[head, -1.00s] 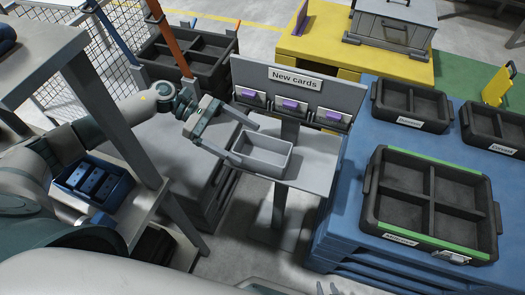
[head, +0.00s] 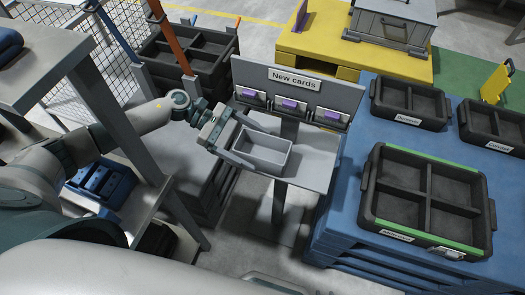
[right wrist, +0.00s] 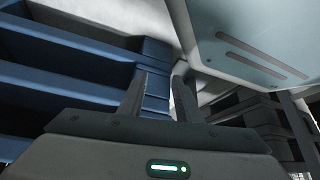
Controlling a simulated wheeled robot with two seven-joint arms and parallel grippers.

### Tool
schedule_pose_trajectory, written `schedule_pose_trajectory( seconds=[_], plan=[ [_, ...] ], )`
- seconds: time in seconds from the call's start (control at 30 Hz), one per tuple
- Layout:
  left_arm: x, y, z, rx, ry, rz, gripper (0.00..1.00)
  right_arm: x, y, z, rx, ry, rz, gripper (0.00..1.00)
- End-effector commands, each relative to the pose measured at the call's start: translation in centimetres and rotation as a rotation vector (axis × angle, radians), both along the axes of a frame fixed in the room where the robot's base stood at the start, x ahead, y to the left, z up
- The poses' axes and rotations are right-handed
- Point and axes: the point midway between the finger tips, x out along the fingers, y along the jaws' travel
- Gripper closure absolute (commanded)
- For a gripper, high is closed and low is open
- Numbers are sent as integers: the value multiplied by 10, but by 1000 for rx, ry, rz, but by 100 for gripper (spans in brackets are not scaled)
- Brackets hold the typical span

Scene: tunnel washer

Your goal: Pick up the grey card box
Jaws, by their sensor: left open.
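The grey card box (head: 262,152) is a small open-topped tray, empty inside, on the grey shelf of the "New cards" stand in the head view. My left gripper (head: 256,149) reaches in from the left. It is open, with one finger along the far side of the box and the other along its near side. Whether the fingers touch the walls I cannot tell. My right gripper (right wrist: 160,80) shows in the right wrist view with its fingers apart and nothing between them.
The "New cards" panel (head: 297,77), with several card holders, stands behind the box. A blue platform (head: 345,185) with black divided crates (head: 372,200) is to the right. A grey table frame (head: 108,120) is close to my left arm. Blue slats (right wrist: 75,75) show near my right gripper.

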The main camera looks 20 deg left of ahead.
Motion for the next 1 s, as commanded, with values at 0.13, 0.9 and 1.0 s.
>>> schedule_pose_trajectory(
  seconds=[0.13,0.9,1.0],
  plan=[
    [-3,-10,-5,-1,3,0,12,-30,-13,-8,-24,74,-1,69],
    [-3,-30,-17,0,1,0,12,-63,-26,-20,-50,159,-3,69],
    [-3,-30,-17,0,1,0,19,-63,-26,-20,-50,159,-3,69]
  ],
)
